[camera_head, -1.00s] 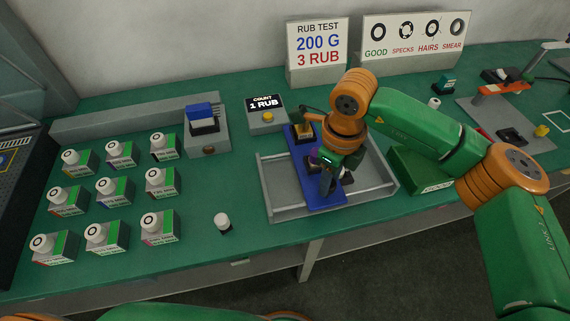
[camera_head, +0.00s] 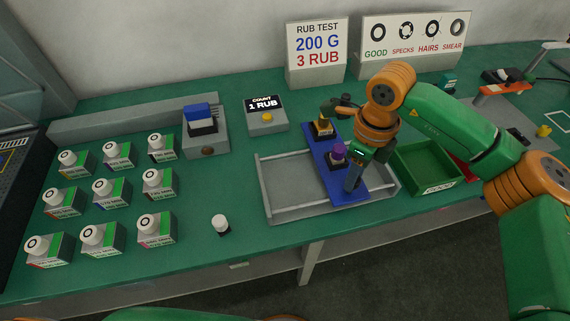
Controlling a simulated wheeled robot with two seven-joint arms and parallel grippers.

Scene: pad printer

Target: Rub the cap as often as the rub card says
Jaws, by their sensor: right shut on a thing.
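The rub card (camera_head: 317,46) reads "RUB TEST 200 G 3 RUB". The counter (camera_head: 266,115) shows "COUNT 1 RUB". A long blue sled (camera_head: 347,189) lies across the rails of a grey tray (camera_head: 283,184), at the tray's right part. A purple-topped weight (camera_head: 338,152) and a gold one (camera_head: 323,126) stand on the sled. No cap shows under the sled. My left gripper is out of view.
Several white-capped blocks (camera_head: 103,238) stand in rows at the left. A small white-topped piece (camera_head: 220,223) stands left of the tray. A blue-topped grey device (camera_head: 203,140) is behind. A green bin (camera_head: 425,170) sits close right of the tray.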

